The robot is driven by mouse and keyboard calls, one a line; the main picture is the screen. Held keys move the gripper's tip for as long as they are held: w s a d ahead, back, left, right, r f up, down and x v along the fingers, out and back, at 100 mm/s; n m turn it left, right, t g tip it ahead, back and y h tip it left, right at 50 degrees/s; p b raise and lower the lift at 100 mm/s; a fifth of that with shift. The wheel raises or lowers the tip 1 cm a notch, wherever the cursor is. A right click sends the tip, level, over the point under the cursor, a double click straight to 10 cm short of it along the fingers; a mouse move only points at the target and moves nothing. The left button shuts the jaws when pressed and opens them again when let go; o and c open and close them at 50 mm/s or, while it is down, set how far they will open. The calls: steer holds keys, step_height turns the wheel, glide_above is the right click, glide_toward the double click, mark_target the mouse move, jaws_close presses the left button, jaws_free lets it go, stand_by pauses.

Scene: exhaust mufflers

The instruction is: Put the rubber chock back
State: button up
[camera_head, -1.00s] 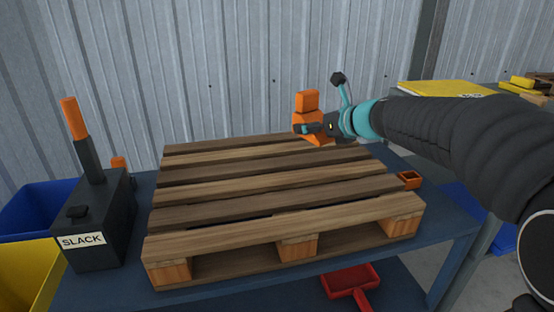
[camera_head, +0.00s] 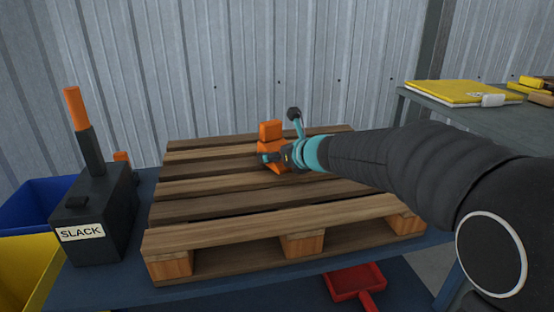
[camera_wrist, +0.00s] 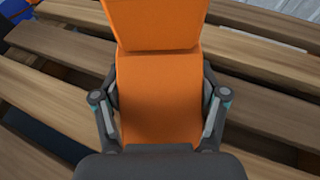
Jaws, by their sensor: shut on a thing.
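The orange rubber chock (camera_head: 271,131) is in my gripper (camera_head: 272,158), over the far middle part of the wooden pallet (camera_head: 200,186). In the wrist view the chock (camera_wrist: 158,95) fills the space between the two fingers of my gripper (camera_wrist: 160,108), which are shut on its sides. Its upper block leans back from the body. I cannot tell whether its underside touches the pallet slats or hangs just above them. The lower part of the chock is partly hidden by my gripper in the head view.
The pallet lies on a blue table (camera_head: 95,276). A black box labelled SLACK (camera_head: 92,215) with an orange-tipped lever stands left, beside blue and yellow bins (camera_head: 28,262). A red tray (camera_head: 352,282) is below the front edge. A side table (camera_head: 460,112) holds yellow items. The pallet's near slats are clear.

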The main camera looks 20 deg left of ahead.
steer(key=shift+f, duration=0.15)
steer(key=shift+f, duration=0.15)
steer(key=o, duration=1.5)
steer(key=shift+o, duration=0.2)
steer(key=shift+r, duration=0.3)
steer(key=p+v, duration=0.1)
steer(key=v, duration=1.1)
steer(key=shift+f, duration=0.25)
